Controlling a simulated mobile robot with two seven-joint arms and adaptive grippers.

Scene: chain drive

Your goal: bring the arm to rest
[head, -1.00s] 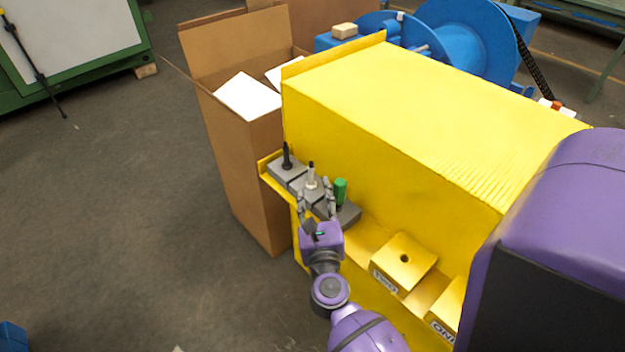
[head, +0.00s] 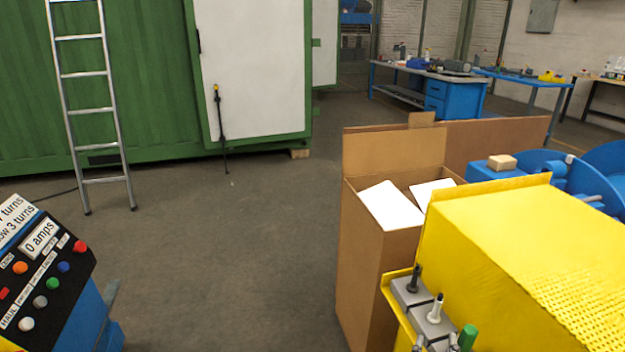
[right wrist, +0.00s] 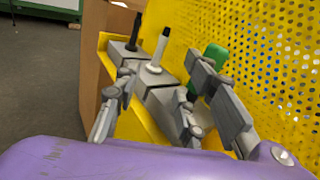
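My right gripper (right wrist: 160,90) shows in the right wrist view with its grey fingers spread apart and nothing between them. Beyond the fingers, grey blocks sit on a yellow ledge. In the head view only the fingertips of this gripper (head: 436,345) show at the bottom edge, close to the black lever (head: 414,277), the white lever (head: 436,307) and the green knob (head: 467,337). Whether any finger touches the blocks is unclear. My left gripper is not in view.
A yellow machine housing (head: 510,240) stands right of the levers. A tall open cardboard box (head: 372,270) stands beside it. A control panel (head: 45,265) reading "0 amps" is at lower left. A ladder (head: 92,100) leans on a green container. The floor between is clear.

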